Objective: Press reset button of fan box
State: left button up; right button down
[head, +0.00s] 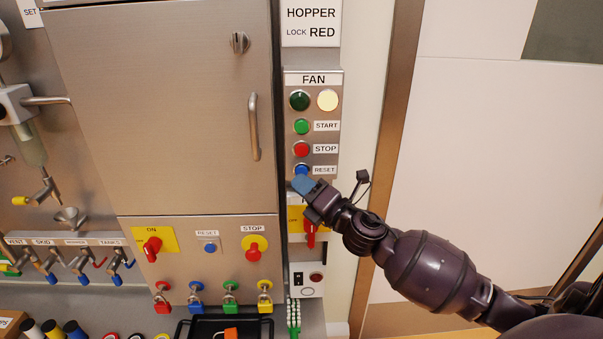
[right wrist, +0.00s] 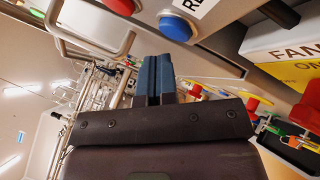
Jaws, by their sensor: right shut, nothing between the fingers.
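The fan box (head: 327,160) is a grey metal panel with a dark green lamp, a pale yellow lamp and green START, red STOP and blue RESET buttons. The blue reset button (head: 302,170) is the lowest of them. It also shows in the right wrist view (right wrist: 175,28), up and right of my fingertips. My right gripper (head: 303,184) has its blue fingers shut and empty, just below the reset button, partly overlapping its lower edge in the head view. In the wrist view a gap shows between fingertips (right wrist: 153,76) and button; contact is not visible. My left gripper is out of view.
The red STOP button (head: 302,149) sits just above. A red switch on a yellow plate (head: 295,217) is below, partly behind my gripper. A steel cabinet door with a handle (head: 254,127) stands left. Another blue reset button (head: 210,247) is on the lower cabinet panel.

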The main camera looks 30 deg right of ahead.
dwell(0.3)
dwell(0.8)
dwell(0.7)
jog(key=shift+w, duration=0.1)
jog(key=shift+w+d, duration=0.2)
jog(key=shift+w, duration=0.05)
dwell(0.4)
jog(key=shift+w+d, duration=0.1)
jog(key=shift+w, duration=0.05)
